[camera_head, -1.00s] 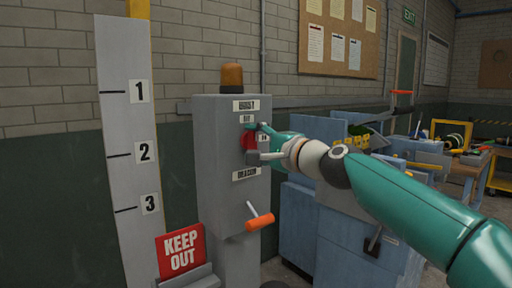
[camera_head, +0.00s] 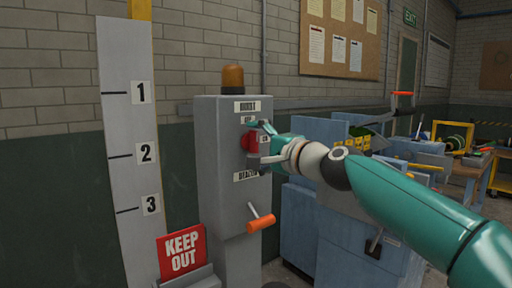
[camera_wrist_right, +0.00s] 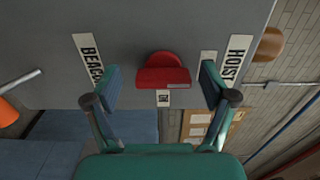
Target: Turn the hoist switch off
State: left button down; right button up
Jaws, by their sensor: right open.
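The hoist switch is a red knob (camera_head: 248,141) on the front of the grey control box (camera_head: 222,180), between the HOIST label (camera_head: 246,106) and the BEACON label. My right gripper (camera_head: 266,142) is in front of it, one finger above and one below, and partly hides it. In the right wrist view the red switch (camera_wrist_right: 163,72) sits between the open fingers (camera_wrist_right: 160,86), with a gap on each side. A small plate beside it looks like ON. Another small plate near HOIST is partly hidden by a finger. My left gripper is not in view.
An orange-handled lever (camera_head: 261,223) sticks out lower on the box. An amber beacon lamp (camera_head: 233,78) stands on top. A KEEP OUT sign (camera_head: 182,251) and a numbered post (camera_head: 128,180) are at left. Blue machinery (camera_head: 300,220) stands close on the right.

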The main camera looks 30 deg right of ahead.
jog(key=shift+s, duration=0.1)
jog(key=s, duration=1.1)
jog(key=shift+s+d, duration=0.35)
jog(key=shift+d, duration=0.1)
jog(key=shift+f, duration=0.1)
